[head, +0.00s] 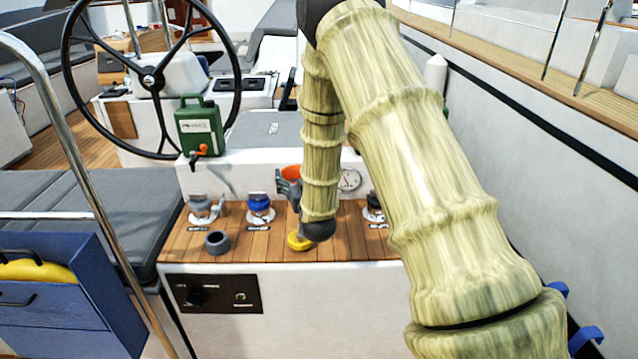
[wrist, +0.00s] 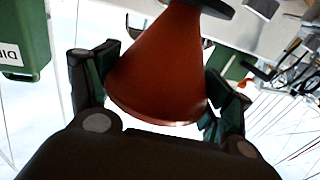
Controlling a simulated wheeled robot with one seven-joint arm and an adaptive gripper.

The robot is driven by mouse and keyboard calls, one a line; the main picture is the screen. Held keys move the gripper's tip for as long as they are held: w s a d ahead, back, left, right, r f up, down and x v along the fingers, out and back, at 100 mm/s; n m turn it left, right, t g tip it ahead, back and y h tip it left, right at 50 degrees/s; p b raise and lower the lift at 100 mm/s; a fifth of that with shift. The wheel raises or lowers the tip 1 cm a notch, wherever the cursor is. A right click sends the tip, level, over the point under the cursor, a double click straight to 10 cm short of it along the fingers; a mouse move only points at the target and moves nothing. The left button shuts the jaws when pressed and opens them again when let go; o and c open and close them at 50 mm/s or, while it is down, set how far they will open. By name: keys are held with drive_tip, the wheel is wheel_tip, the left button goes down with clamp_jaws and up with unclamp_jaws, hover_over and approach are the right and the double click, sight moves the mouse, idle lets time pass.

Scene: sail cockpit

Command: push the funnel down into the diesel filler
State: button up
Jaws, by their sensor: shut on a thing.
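An orange-red funnel (head: 291,172) shows in the head view above the teak ledge, partly hidden by my gripper. My gripper (head: 287,187) is shut on it. In the wrist view the funnel (wrist: 165,72) sits between the two fingers of my gripper (wrist: 158,95), its wide rim toward the palm and its narrow end at a dark ring near the top edge. Filler fittings stand on the ledge: a grey one (head: 204,209) at left, a blue one (head: 260,207) and one at right (head: 375,208). Their labels are too small to read. Whether the spout is in a filler is hidden.
A loose grey cap (head: 217,241) and a yellow cap (head: 298,241) lie on the teak ledge (head: 250,246). A green jerrycan (head: 201,128) with a red tap stands behind, near the steering wheel (head: 148,82). A round gauge (head: 349,179) is on the panel behind.

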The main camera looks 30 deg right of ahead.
drive_tip(key=w+d+f+m+h+b, duration=0.1)
drive_tip(key=d+f+b, duration=0.5)
drive_tip(key=d+b, duration=0.2)
drive_tip(key=shift+w+d+f+g, duration=0.3)
drive_tip(key=shift+d, duration=0.15)
idle(0.3)
drive_tip(key=shift+s, duration=0.15)
idle(0.7)
drive_tip(key=shift+f+b, duration=0.35)
drive_tip(key=shift+f, duration=0.25)
idle(0.8)
drive_tip(key=o, duration=0.8)
drive_tip(key=shift+c, duration=0.2)
